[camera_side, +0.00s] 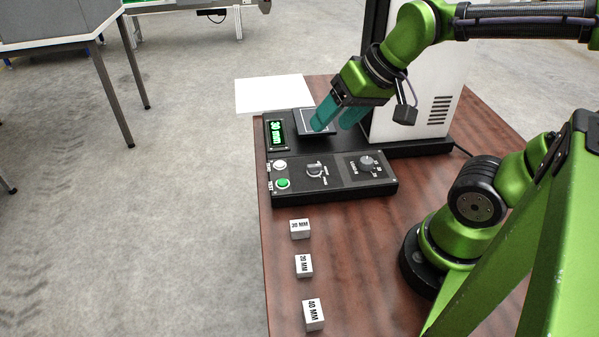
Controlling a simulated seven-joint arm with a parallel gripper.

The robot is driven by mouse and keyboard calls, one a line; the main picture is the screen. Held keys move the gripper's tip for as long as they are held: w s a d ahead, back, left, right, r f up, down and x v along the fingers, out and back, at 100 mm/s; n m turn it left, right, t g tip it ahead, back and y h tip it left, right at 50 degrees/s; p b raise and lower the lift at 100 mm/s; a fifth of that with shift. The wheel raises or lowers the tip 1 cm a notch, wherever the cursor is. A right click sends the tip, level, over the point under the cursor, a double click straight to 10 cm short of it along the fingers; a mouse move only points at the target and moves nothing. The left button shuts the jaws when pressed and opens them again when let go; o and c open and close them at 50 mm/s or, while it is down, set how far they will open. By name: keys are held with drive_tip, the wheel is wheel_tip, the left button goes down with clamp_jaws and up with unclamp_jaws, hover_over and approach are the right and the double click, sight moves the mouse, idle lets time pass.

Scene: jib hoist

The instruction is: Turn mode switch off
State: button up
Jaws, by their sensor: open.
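A black control panel (341,188) lies on the wooden table. It carries a grey rotary switch (315,170) in its middle and a dark round knob (367,164) with scale marks on its right. The small labels are too blurred to tell which one is the mode switch. The grey switch's handle looks roughly upright in the picture. My gripper (335,121) is open, with its teal fingers pointing down. It is above and behind the panel, near a dark square plate (317,121), apart from both knobs. No object shows between the fingers.
Several labelled white blocks (303,266) stand in front. A white machine housing (420,105) rises behind my gripper.

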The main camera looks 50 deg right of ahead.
sight(314, 166)
drive_tip(key=w+d+f+m+g+h, duration=0.2)
drive_tip(key=w+d+m+g, duration=0.3)
drive_tip(key=w, duration=0.4)
drive_tip(key=shift+g, duration=0.6)
drive_tip(key=f, duration=1)
drive_tip(key=s+d+f, duration=0.1)
drive_tip(key=f, duration=0.5)
drive_tip(key=shift+w, duration=0.1)
drive_tip(key=c, duration=1)
drive_tip(key=shift+c, duration=0.2)
